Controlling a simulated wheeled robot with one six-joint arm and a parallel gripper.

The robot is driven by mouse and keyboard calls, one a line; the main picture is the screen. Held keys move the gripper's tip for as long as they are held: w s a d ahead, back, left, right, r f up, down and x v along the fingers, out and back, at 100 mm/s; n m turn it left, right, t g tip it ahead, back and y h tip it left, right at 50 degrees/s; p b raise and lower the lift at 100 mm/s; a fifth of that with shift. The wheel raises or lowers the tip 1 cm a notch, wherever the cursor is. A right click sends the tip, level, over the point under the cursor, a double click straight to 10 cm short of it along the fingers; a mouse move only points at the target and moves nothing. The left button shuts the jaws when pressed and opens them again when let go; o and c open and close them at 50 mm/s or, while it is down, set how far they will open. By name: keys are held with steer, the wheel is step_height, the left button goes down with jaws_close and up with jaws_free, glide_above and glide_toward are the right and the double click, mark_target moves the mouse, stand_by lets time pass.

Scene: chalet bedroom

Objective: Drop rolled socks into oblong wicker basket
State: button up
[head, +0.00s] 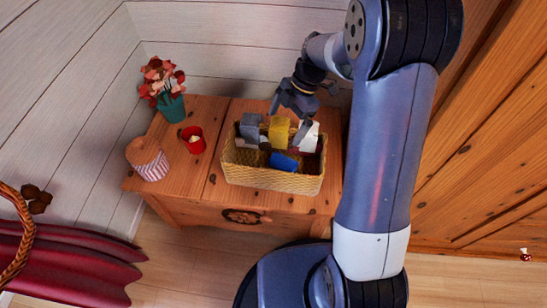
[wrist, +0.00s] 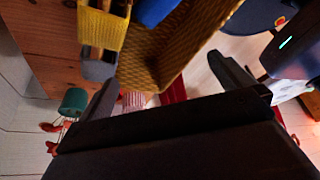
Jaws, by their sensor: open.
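The oblong wicker basket (head: 262,180) stands on a wooden chest. Grey, yellow (head: 279,131), white (head: 308,138) and blue (head: 284,162) things lie in it. I cannot tell which, if any, is the rolled socks. In the wrist view the basket wall (wrist: 165,55) shows beyond the open fingers, with the yellow thing (wrist: 103,27) and the blue thing (wrist: 155,10) inside. I see nothing held between the fingers.
On the wooden chest (head: 215,160), left of the basket, are a red cup (head: 193,139), a striped pot (head: 149,160) and a teal flowerpot (head: 171,106). A plank wall rises behind. A small red and white thing (head: 525,255) lies far right.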

steer(key=p+v, duration=0.1)
steer(key=v, duration=0.6)
steer(key=b+x, duration=0.2)
steer(key=x, duration=0.9)
steer(key=shift+d+r+p, duration=0.1)
steer(key=shift+r+p, duration=1.55)
steer(key=shift+r, duration=1.3)
steer(key=shift+f, duration=0.1)
